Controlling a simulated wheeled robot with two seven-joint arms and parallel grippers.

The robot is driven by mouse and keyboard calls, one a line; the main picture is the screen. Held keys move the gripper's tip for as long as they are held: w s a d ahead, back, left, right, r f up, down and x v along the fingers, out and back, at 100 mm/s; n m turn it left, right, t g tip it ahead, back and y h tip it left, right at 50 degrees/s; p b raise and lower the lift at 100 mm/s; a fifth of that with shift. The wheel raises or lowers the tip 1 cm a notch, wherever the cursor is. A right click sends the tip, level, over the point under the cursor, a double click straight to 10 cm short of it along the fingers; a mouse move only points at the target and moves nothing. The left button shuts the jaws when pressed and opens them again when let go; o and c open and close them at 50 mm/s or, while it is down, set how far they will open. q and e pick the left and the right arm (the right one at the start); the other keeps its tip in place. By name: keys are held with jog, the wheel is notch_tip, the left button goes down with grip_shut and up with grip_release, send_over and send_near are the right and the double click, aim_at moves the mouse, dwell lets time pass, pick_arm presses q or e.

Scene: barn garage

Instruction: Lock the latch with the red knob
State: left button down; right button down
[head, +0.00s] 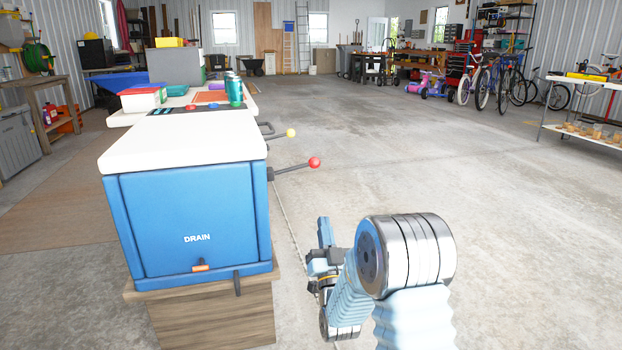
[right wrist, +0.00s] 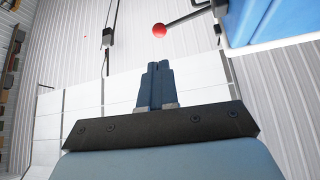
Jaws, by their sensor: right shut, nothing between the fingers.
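The red knob (head: 314,162) is a ball on the end of a dark lever (head: 292,168). The lever sticks out to the right from the near right side of a blue cooler (head: 190,215) with a white lid. In the right wrist view the red knob (right wrist: 159,30) shows just beyond my fingertips, with clear space between. My right gripper (head: 323,225) is shut and empty, in front of and below the knob, beside the cooler. Its fingers (right wrist: 160,68) are together in the wrist view. My left gripper is not in view.
Green cans (head: 234,92) and boxes (head: 142,98) stand on a surface behind the lid. The cooler rests on a wooden stand (head: 215,312).

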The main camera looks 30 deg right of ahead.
aim_at(315, 167)
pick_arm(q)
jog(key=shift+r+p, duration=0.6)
pick_arm(e)
jog(key=x, duration=1.4)
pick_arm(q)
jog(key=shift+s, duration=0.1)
